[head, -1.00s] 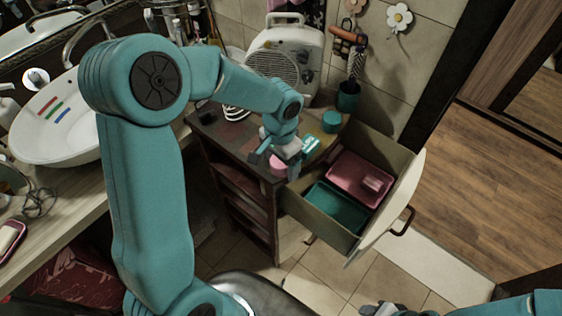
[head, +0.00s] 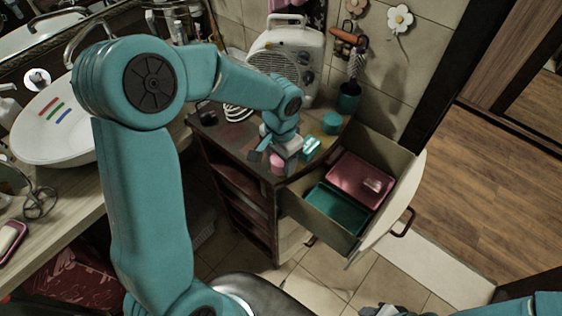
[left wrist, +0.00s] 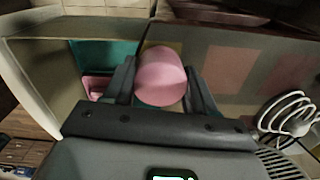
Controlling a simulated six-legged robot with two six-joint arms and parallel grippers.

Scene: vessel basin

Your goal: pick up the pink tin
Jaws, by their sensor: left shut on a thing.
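The pink tin (head: 277,160) is a small round tin at the front edge of the dark cabinet top. My left gripper (head: 275,162) is shut on it, one finger on each side. In the left wrist view the tin (left wrist: 162,78) fills the space between the two dark fingers of the left gripper (left wrist: 162,84). I cannot tell whether its base touches the cabinet top. At the bottom right of the head view, a dark part of my right gripper (head: 382,309) shows only at the edge; its fingers are not clear.
The dark cabinet (head: 240,160) also bears a teal-and-white box (head: 311,147) and a round teal tin (head: 332,123). An open drawer (head: 399,172) at the right holds a pink tray (head: 350,172) and a teal tray (head: 335,208). A heater (head: 275,52) stands behind.

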